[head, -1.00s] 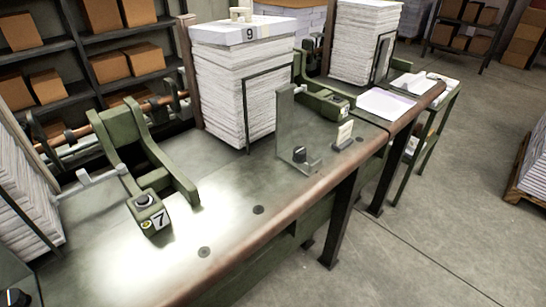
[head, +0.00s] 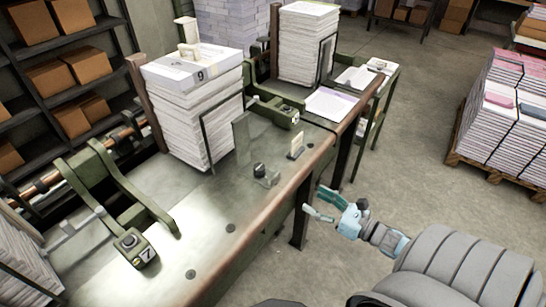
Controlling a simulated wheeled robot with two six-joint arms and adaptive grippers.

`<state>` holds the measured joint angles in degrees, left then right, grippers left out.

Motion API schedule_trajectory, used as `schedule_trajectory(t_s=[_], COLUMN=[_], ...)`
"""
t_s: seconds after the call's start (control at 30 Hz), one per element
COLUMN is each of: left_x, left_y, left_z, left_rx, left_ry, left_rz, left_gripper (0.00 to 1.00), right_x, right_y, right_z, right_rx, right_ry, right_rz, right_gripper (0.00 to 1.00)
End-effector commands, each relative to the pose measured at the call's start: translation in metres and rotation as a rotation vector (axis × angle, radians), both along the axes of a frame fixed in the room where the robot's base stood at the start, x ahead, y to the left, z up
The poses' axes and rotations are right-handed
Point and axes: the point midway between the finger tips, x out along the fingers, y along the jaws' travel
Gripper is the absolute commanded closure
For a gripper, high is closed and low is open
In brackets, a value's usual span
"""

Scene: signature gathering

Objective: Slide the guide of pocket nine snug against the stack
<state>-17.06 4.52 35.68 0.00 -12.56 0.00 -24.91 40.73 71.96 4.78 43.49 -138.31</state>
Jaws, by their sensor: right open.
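The stack of pocket nine (head: 198,118) is a tall pile of white sheets with a top cover marked 9. It stands on the green metal table against a brown post. The guide (head: 241,140) is an upright grey plate on the table to the right of the stack, with a dark knob (head: 260,170) at its foot. A gap shows between the plate and the stack, where a thin dark wire frame (head: 220,135) stands. My right gripper (head: 312,199) is open and empty, out past the table's front edge, right of and apart from the guide. My left gripper is out of view.
A small card holder (head: 297,146) stands right of the knob near the table edge. A green feeder arm marked 7 (head: 138,252) lies to the left. Another stack (head: 306,45) stands behind. A loaded pallet (head: 500,110) is on the floor at right. Open floor lies before the table.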

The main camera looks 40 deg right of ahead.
Motion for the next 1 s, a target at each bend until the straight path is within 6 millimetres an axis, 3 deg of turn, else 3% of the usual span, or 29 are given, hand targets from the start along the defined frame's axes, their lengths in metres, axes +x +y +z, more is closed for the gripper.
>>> schedule_trajectory(t_s=[0.03, 0.1, 0.27, 0.47, 0.67, 1.0], left_x=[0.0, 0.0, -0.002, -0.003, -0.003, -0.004], left_y=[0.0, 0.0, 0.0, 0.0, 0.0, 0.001], left_z=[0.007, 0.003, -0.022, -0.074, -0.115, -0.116], left_rx=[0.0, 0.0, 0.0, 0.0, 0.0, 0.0], left_ry=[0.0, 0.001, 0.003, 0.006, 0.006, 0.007], left_rz=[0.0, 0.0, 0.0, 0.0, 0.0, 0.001], left_gripper=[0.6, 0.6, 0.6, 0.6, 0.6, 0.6], right_x=[0.003, 0.008, 0.037, 0.088, 0.113, 0.14], right_y=[0.005, 0.01, 0.019, 0.034, 0.042, 0.049], right_z=[0.021, 0.027, 0.02, 0.013, 0.013, 0.023], right_rx=[-0.072, -0.127, -0.134, -0.135, -0.133, -0.131], right_ry=[-0.051, -0.092, -0.1, -0.098, -0.095, -0.092], right_rz=[0.037, 0.061, 0.064, 0.062, 0.062, 0.059], right_gripper=[0.4, 0.4, 0.4, 0.4, 0.4, 0.4])
